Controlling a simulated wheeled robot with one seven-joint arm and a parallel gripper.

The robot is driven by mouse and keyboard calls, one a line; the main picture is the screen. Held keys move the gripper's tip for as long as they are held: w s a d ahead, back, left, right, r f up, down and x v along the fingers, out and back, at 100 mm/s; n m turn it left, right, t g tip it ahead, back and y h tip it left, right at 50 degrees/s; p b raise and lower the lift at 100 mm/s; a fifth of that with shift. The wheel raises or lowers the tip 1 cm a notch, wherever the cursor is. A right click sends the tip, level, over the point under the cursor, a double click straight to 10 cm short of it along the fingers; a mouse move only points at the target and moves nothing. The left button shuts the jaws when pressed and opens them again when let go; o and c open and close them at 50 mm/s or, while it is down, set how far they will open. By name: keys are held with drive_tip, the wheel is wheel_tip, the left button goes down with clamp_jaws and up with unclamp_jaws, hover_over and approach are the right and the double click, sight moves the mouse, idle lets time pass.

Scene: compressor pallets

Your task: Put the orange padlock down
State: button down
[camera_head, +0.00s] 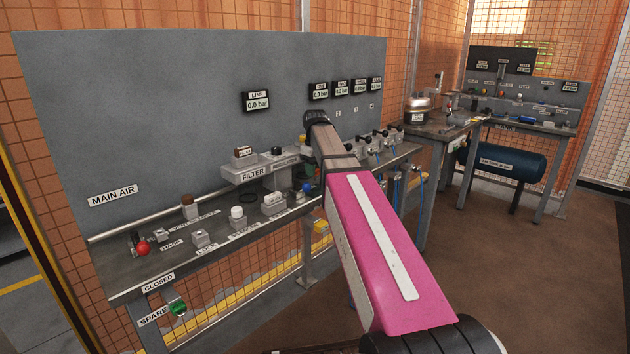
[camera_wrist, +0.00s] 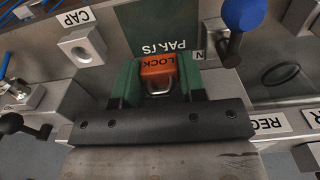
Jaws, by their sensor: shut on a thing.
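The orange padlock (camera_wrist: 158,68) shows in the wrist view with dark lettering on its body and a pale metal shackle turned toward the camera. My gripper (camera_wrist: 157,78) is shut on it, with a green finger on each side. Just beyond the padlock lies a dark green surface marked PARTS (camera_wrist: 150,24). I cannot tell whether the padlock touches it.
A blue ball-topped lever (camera_wrist: 243,15) stands close to the right of my gripper. A grey block (camera_wrist: 82,48) near the CAP label is at the left, and a black knob (camera_wrist: 12,124) lower left. The bench (camera_head: 125,274) carries several fittings along its length.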

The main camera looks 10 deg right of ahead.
sight(315, 179)
drive_tip(key=shift+f, duration=2)
drive_tip(key=shift+f, duration=0.15)
drive_tip(key=c, duration=0.7)
unclamp_jaws()
wheel_tip(315, 179, up, 12)
drive_tip(key=shift+r, duration=0.2)
